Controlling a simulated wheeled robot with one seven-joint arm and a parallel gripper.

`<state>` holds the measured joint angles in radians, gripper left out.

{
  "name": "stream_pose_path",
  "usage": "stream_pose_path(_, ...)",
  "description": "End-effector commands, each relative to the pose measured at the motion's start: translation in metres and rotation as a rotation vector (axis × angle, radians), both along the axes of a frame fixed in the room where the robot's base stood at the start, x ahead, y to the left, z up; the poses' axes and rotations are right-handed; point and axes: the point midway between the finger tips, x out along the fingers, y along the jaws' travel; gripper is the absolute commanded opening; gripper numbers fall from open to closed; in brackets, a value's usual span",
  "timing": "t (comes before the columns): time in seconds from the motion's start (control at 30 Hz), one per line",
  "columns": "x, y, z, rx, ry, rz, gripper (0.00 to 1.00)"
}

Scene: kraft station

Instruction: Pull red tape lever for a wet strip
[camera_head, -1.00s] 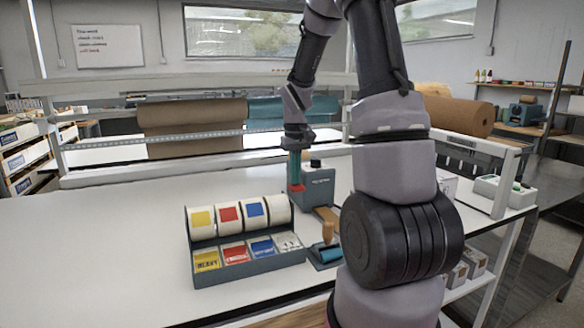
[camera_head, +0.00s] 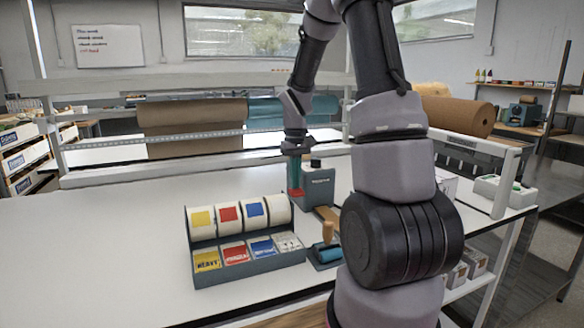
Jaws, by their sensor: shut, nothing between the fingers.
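My gripper (camera_head: 295,172) points down right at the dispenser's left side, just above the red tip. Its fingers look shut with nothing between them. Whether they touch the lever is too small to tell.
A label rack (camera_head: 240,268) with several coloured rolls stands in front of the dispenser. A wooden-handled roller (camera_head: 327,240) stands beside it. Brown paper rolls (camera_head: 190,130) hang behind. The left of the white bench (camera_head: 110,230) is clear.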

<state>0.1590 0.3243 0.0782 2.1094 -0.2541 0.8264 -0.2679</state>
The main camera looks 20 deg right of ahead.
Motion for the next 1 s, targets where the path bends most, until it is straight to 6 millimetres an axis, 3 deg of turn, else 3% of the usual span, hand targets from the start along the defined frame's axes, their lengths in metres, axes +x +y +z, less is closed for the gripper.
stream_pose_path(1.0, 0.001, 0.000, 0.100, -0.001, -0.003, 0.000, 0.00)
